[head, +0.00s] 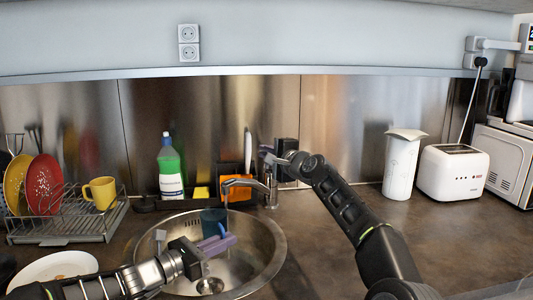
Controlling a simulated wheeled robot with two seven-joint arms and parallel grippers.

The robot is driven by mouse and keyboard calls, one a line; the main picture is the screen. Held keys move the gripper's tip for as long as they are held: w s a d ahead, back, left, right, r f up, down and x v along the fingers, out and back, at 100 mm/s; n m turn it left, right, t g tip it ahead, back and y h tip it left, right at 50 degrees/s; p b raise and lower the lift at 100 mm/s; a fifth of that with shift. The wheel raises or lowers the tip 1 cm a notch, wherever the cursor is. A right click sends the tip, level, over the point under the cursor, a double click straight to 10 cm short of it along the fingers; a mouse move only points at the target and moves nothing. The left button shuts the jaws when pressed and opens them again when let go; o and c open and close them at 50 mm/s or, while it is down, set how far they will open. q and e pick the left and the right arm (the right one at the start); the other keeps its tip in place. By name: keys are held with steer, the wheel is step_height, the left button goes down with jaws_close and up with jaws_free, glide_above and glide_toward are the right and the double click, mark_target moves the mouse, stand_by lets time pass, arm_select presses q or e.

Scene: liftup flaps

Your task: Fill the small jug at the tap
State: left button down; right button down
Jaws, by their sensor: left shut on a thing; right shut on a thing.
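The small jug (211,221), dark teal, is in the sink below the spout of the tap (240,182). My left gripper (219,242) reaches in from the left and is shut on the jug; its fingers partly hide the jug's lower part. A thin line below the spout may be water, but I cannot tell. The fill level inside the jug cannot be seen. My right gripper (273,156) is at the top of the tap, shut on what looks like the tap's lever, which the fingers mostly hide.
The round metal sink (270,238) is set in the brown counter. A dish rack (75,222) with plates and a yellow mug (100,192) stands left. A green soap bottle (170,170) is behind the sink. A white canister (401,165) and toaster (452,172) stand right.

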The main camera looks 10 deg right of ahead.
steer(key=shift+s+a+f, duration=0.1)
steer(key=shift+s+f, duration=0.15)
steer(key=shift+f, duration=0.05)
steer(key=c, duration=1.5)
jaws_free()
steer(key=shift+c, duration=0.2)
steer(key=shift+s, duration=0.2)
steer(key=v, duration=1.1)
steer(key=shift+s, duration=0.3)
